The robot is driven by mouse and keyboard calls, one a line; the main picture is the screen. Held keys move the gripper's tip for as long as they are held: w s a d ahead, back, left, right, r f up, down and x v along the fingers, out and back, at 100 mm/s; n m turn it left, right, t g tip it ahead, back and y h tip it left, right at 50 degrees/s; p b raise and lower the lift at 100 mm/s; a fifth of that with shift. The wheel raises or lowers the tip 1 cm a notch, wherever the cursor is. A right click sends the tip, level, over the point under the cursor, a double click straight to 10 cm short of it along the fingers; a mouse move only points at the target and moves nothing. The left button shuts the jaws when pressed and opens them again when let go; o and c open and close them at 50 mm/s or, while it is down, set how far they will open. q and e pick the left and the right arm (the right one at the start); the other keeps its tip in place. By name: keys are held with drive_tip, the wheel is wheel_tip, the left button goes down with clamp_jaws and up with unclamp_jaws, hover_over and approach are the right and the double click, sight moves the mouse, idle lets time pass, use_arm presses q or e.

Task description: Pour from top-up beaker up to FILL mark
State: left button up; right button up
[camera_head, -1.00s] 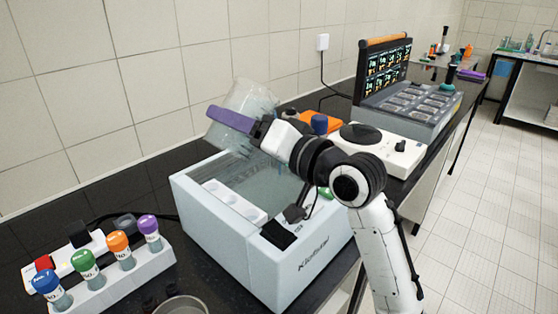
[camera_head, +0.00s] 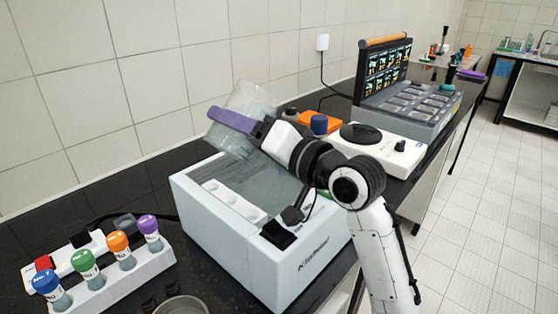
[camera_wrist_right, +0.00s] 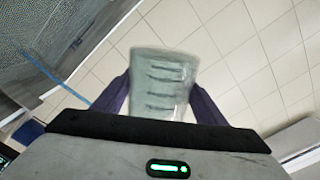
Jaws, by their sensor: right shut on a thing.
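A clear beaker (camera_head: 247,100) is held tilted above the white water bath (camera_head: 245,257) in the head view. My right gripper (camera_head: 232,119), with purple fingers, is shut around it. In the right wrist view the beaker (camera_wrist_right: 160,82), with dark graduation lines, sits between the two purple fingers of the right gripper (camera_wrist_right: 160,95). The bath holds clear water (camera_head: 250,182) in its open basin. I cannot make out a FILL mark or a pouring stream. My left gripper is not in view.
A rack of colour-capped bottles (camera_head: 125,272) stands at the front left, with a metal bowl (camera_head: 181,305) beside it. A white stirrer-like device (camera_head: 380,146) and a device with a screen (camera_head: 384,70) stand behind the bath. The tiled wall borders the bench.

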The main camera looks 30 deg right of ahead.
drive_tip(key=shift+a+f+m, duration=0.1)
drive_tip(key=shift+f+m, duration=0.45)
drive_tip(key=shift+m, duration=0.15)
idle(1.2)
drive_tip(key=shift+d+f+m, duration=0.1)
drive_tip(key=shift+f+m, duration=0.05)
drive_tip(key=shift+m, duration=0.75)
drive_tip(key=shift+d+f+m, duration=0.1)
drive_tip(key=shift+m, duration=0.8)
idle(4.3)
